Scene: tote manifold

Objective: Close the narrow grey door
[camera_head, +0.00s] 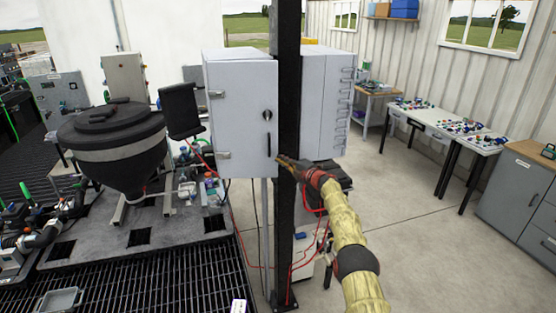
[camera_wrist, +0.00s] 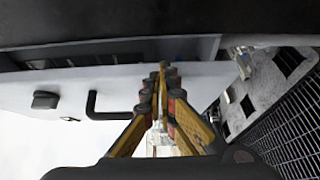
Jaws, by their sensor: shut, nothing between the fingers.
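The narrow grey door (camera_head: 240,115) fronts a light grey cabinet left of a black post in the head view. Hinges show on its left side, and a dark round knob and upright black handle (camera_head: 268,140) near its right edge. In the wrist view the pale door panel (camera_wrist: 75,92) carries a bent black handle (camera_wrist: 105,108) and a dark knob. A dark strip runs along the panel's upper edge there; whether it is an open gap I cannot tell. My gripper (camera_head: 281,161) is shut and empty by the door's lower right edge; its fingertips (camera_wrist: 162,68) overlap the panel edge. Contact is unclear.
The black post (camera_head: 288,90) stands close beside my gripper. A second grey cabinet (camera_head: 325,100) is right of it. A dark hopper (camera_head: 112,145) and pipework stand left. Worktables (camera_head: 450,125) line the right wall. Open floor (camera_head: 420,240) lies right of my arm.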

